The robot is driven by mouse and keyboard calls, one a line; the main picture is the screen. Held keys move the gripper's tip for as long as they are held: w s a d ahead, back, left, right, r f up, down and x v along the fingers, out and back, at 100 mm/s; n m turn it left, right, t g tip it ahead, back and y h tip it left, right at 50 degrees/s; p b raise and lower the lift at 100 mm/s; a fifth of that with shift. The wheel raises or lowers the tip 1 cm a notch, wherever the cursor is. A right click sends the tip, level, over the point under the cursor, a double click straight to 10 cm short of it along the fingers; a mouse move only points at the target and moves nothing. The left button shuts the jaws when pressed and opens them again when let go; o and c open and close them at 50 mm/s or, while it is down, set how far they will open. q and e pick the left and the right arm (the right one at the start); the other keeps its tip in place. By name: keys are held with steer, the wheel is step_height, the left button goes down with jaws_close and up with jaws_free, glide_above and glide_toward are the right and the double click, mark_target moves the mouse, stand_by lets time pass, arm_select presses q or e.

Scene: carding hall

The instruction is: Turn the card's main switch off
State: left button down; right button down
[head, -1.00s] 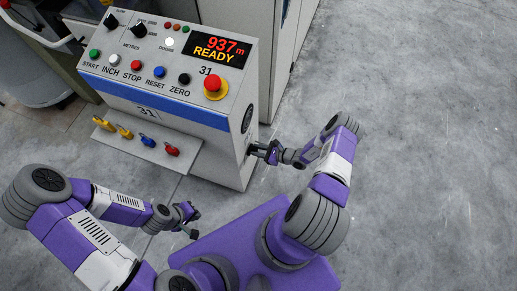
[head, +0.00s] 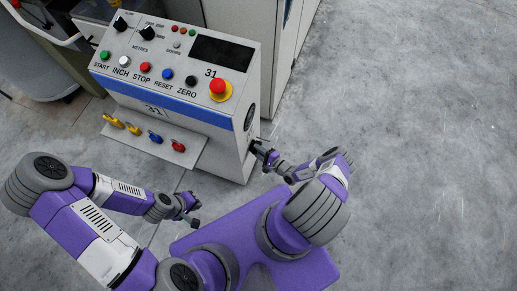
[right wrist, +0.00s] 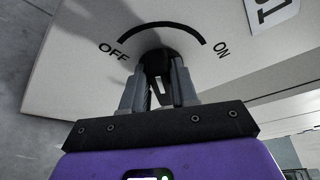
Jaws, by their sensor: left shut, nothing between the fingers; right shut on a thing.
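The main switch is a dark knob (right wrist: 160,58) on the light side face of the control console (head: 228,160). A black arc runs above it in the right wrist view, with OFF at its left end and ON at its right. My right gripper (right wrist: 161,70) is shut on the knob; it also shows in the head view (head: 260,151) at the console's right side. A pale mark shows between the fingers, but I cannot tell which label it points to. The console display (head: 222,50) is dark. My left gripper (head: 191,209) is shut and empty, in front of the console.
The console top carries several coloured buttons and a red emergency stop (head: 218,87) on a yellow base. A front shelf (head: 188,157) holds yellow, blue and red padlock-like pieces. Large machine cabinets stand behind. The grey floor (head: 420,150) to the right is clear.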

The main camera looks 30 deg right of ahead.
steer(key=shift+s+a+f+n+t+b, duration=0.1)
steer(key=shift+f+n+t+b, duration=0.2)
steer(key=shift+n, duration=0.55)
steer(key=shift+s+a+f+n+t+b, duration=0.1)
steer(key=shift+f+n+t+b, duration=0.1)
steer(key=shift+n+t+b, duration=0.45)
steer(key=shift+f+n+t+b, duration=0.15)
steer(key=shift+f+n, duration=0.1)
steer(key=shift+n, duration=0.75)
steer(key=c, duration=1)
jaws_free()
steer(key=shift+o, duration=0.2)
steer(key=p+v, duration=0.1)
steer(key=v, duration=0.6)
steer(key=shift+s, duration=0.25)
